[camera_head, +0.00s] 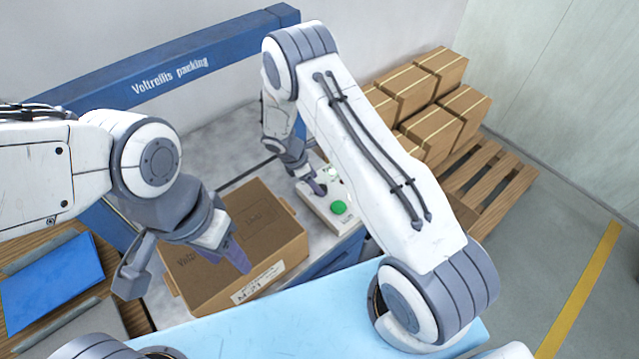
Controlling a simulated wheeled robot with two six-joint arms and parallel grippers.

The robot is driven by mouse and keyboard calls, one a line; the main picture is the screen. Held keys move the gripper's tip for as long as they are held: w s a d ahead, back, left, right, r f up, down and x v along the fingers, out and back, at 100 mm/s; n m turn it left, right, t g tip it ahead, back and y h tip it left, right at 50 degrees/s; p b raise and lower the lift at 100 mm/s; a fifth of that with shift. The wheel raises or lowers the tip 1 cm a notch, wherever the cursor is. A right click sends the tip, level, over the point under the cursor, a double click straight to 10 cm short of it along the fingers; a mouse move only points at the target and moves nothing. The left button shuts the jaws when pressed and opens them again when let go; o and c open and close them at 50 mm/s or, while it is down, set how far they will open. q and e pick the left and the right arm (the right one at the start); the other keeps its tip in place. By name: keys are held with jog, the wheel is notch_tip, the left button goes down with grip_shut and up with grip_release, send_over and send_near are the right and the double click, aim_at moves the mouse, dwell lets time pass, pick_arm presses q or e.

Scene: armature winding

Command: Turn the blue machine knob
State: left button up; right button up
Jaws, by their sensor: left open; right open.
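A small white control box (318,205) stands on the grey counter, right of the carton. I cannot make out a blue knob; part of the box top is hidden by my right gripper and arm. My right gripper (318,187) points down at the box's left part, its fingertips at or just above the top; contact cannot be told. It is open. My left gripper (236,257) is open and empty, over the carton.
A blue beam lettered "Voltrellis packing" (170,70) runs behind. Stacked cartons (415,85) stand on a wooden pallet (490,190) at right. A blue sheet (55,280) lies at left.

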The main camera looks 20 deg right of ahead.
jog(key=shift+p+x, duration=0.35)
jog(key=shift+x, duration=1.55)
grip_shut()
